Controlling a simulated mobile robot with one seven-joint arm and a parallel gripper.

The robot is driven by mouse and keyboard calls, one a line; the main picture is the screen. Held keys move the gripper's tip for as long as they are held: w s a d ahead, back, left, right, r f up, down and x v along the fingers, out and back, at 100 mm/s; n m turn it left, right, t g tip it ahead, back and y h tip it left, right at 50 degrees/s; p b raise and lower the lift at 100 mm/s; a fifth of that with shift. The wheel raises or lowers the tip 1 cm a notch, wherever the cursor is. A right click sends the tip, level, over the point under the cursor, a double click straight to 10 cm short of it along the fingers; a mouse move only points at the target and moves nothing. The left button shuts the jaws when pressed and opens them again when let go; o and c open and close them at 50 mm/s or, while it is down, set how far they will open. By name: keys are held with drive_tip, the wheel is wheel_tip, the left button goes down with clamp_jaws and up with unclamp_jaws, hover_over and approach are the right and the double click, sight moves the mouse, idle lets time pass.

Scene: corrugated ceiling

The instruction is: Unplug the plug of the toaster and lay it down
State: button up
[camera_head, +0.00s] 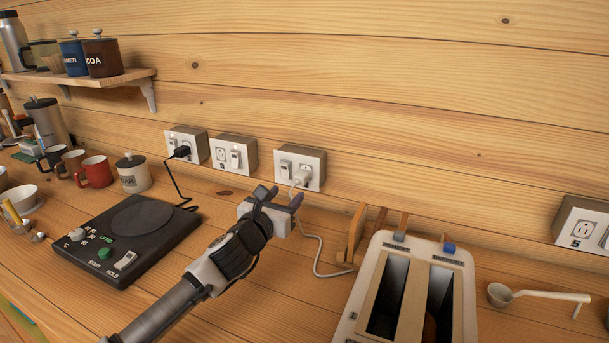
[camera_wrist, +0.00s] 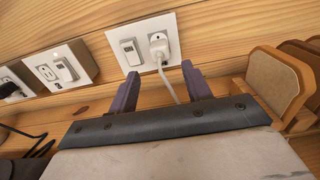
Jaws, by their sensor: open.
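The toaster (camera_head: 410,290) stands at the lower right of the head view, white with two dark slots. A white plug (camera_head: 301,176) sits in the wall outlet box (camera_head: 312,160) with a switch on its left. The plug (camera_wrist: 159,46) also shows upright in the wrist view, its white cord (camera_wrist: 169,85) hanging down between my fingers. In the head view the cord runs behind my gripper and toward the toaster. My gripper (camera_head: 281,198) is open and empty, just in front of and below the plug. In the wrist view my fingertips (camera_wrist: 160,80) are apart and short of the plug.
A black hot plate (camera_head: 125,238) lies left, its black plug (camera_head: 182,151) in another outlet. Wooden boards (camera_head: 356,235) stand between my gripper and the toaster. A white scoop (camera_head: 535,296) lies right. Mugs, including a red one (camera_head: 96,172), and a sugar jar (camera_head: 133,174) stand left.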

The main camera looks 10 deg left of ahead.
sight(298, 181)
drive_tip(key=shift+w+d, duration=0.3)
drive_tip(key=shift+w, duration=1.15)
drive_tip(key=shift+w+d, duration=0.3)
drive_tip(key=shift+w, duration=1.2)
drive_tip(key=shift+w+d, duration=0.3)
drive_tip(key=shift+w, duration=1.15)
clamp_jaws()
drive_tip(key=shift+s+a, duration=0.2)
drive_tip(key=shift+s, duration=0.8)
drive_tip(key=shift+s+a, duration=0.2)
drive_tip(key=shift+s, duration=0.75)
drive_tip(key=shift+s+a, duration=0.2)
drive_tip(key=shift+s, duration=0.8)
drive_tip(key=shift+s, duration=0.1)
